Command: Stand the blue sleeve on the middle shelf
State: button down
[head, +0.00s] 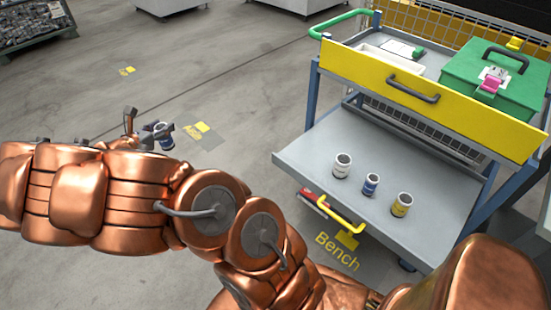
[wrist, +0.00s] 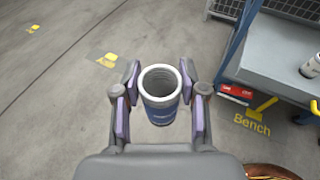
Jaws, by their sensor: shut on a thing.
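A blue-and-white sleeve (wrist: 160,113) is held between the two pads of my gripper (wrist: 159,92), its open rim facing up toward the wrist camera. In the head view my gripper (head: 148,136) is at the left, shut on this sleeve (head: 164,138), over open floor and well away from the cart. The grey shelf (head: 315,150) below the yellow drawer front carries three sleeves in a row: a white one (head: 342,166), a blue-banded one (head: 371,184) and a yellow one (head: 402,205).
The cart's yellow front (head: 425,100) overhangs the back of the shelf. Above it are a green box (head: 490,72) and a white tray (head: 388,62). A red item (head: 312,200) and a yellow handle (head: 343,215) sit below the shelf. The shelf's left part is bare.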

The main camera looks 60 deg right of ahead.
jog(key=s+d+f+m+g+b, duration=0.35)
jog(key=s+d+b, duration=0.3)
jog(key=d, duration=0.55)
jog(key=s+d+f+m+g+b, duration=0.2)
jog(key=s+d+f+g+b, duration=0.15)
jog(key=s+d+b, duration=0.55)
jog(key=s+d+f+m+g+y+b, duration=0.2)
jog(key=s+d+m+g+b, duration=0.4)
jog(key=s+d, duration=1.1)
jog(key=shift+n, duration=0.45)
jog(key=f+b, duration=0.1)
jog(key=f, duration=0.2)
jog(key=s+a+f+b, duration=0.1)
jog(key=f+b, duration=0.1)
jog(key=f, duration=0.1)
jog(key=f+b, duration=0.2)
jog(key=f, duration=0.2)
jog(key=shift+s+a, duration=0.2)
jog(key=shift+a, duration=0.15)
jog(key=shift+r, duration=0.15)
jog(key=c, duration=0.6)
grip_release()
jog(key=shift+c, duration=0.2)
